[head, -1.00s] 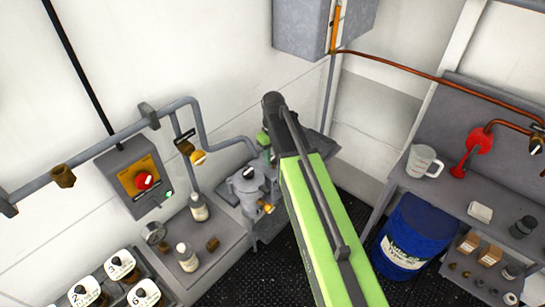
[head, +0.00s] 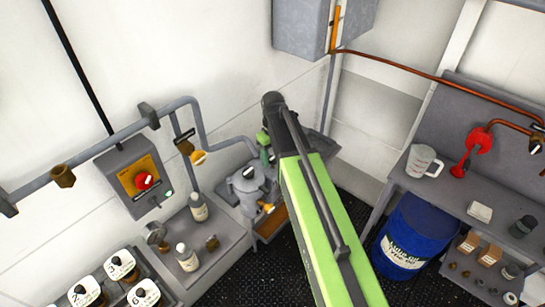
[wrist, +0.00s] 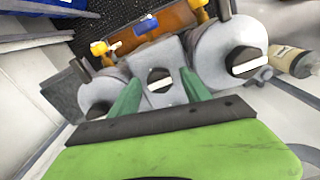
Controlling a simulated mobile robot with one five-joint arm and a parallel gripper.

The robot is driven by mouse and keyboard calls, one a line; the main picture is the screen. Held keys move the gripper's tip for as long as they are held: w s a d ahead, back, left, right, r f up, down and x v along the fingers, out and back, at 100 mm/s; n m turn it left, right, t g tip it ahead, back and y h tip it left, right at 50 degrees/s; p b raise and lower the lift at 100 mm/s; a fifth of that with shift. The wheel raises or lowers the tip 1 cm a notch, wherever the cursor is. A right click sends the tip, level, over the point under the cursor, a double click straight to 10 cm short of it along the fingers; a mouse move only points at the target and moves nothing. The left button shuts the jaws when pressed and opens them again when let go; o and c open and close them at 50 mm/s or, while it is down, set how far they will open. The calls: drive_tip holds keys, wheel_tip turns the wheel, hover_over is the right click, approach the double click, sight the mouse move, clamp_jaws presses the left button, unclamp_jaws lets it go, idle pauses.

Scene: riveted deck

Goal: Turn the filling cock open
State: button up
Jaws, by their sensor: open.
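A grey twin-canister unit (head: 247,183) stands in the corner, partly hidden by my arm in the head view. In the wrist view it has a left canister (wrist: 100,92), a right canister (wrist: 222,50) and a middle block (wrist: 150,95). No label shows which knob is the filling cock.
Yellow-handled small cocks (wrist: 100,47) sit on the canisters' far side, above a brown tray (wrist: 150,30). Bottles (head: 187,257) and a pipe valve (head: 198,157) are left of the unit. A blue drum (head: 412,240) and a shelf with a jug (head: 423,161) are at right.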

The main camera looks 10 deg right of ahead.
sight(273, 157)
wheel_tip(273, 157, up, 17)
drive_tip(key=p, duration=1.7)
drive_tip(key=shift+r, duration=0.2)
